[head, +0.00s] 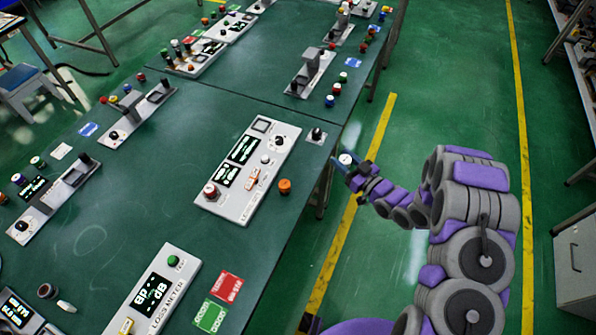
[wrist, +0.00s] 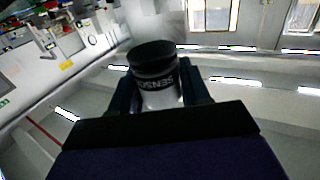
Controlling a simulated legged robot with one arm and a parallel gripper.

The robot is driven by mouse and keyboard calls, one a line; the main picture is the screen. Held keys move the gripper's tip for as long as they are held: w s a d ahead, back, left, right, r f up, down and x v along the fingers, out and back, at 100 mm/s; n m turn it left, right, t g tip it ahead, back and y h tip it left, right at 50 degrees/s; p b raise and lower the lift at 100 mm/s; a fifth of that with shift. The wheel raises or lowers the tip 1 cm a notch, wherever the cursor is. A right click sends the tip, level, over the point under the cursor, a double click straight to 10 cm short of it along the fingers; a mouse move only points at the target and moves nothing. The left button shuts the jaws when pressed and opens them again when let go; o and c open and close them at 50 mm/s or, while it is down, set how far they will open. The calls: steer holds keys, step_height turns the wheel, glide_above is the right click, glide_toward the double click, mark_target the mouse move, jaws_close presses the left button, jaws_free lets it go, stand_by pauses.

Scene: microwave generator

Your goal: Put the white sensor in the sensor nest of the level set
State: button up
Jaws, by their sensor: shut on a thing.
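My gripper (head: 348,167) is shut on the white sensor (head: 345,158), out over the floor just right of the table edge. In the wrist view the sensor (wrist: 157,78) stands between the two fingers, with a dark top and a band of lettering that appears upside down. A white panel (head: 228,207) with dark displays, a red knob and small fittings lies on the table left of my gripper; its lettering looks like "LEVEL SET".
A small dark-knobbed block (head: 316,135) and an orange button (head: 285,186) sit beside the panel near the table edge. A "LOSS METER" panel (head: 152,292) and red and green cards (head: 226,287) are nearer. Bare green tabletop (head: 160,190) lies left of the panel.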

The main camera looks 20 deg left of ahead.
steer(key=s+a+f+n+g+y, duration=0.1)
steer(key=s+a+f+g, duration=0.1)
steer(key=s, duration=0.4)
steer(key=s+a+f+n+g+y, duration=0.1)
steer(key=s+a+f+n+g, duration=0.1)
steer(key=s, duration=0.3)
steer(key=shift+s+f+n+g, duration=0.2)
steer(key=shift+s+n+g, duration=0.15)
steer(key=shift+g, duration=0.25)
steer(key=shift+a, duration=0.1)
steer(key=b, duration=0.2)
glide_above(298, 171)
steer(key=shift+s+d+f, duration=0.4)
steer(key=shift+s+f, duration=0.05)
steer(key=shift+f, duration=0.3)
steer(key=f, duration=0.2)
steer(key=b, duration=0.1)
steer(key=shift+w+a+f, duration=0.3)
steer(key=shift+w+f, duration=0.1)
steer(key=shift+f, duration=0.15)
steer(key=shift+f, duration=0.15)
steer(key=shift+f, duration=0.15)
steer(key=o, duration=1.1)
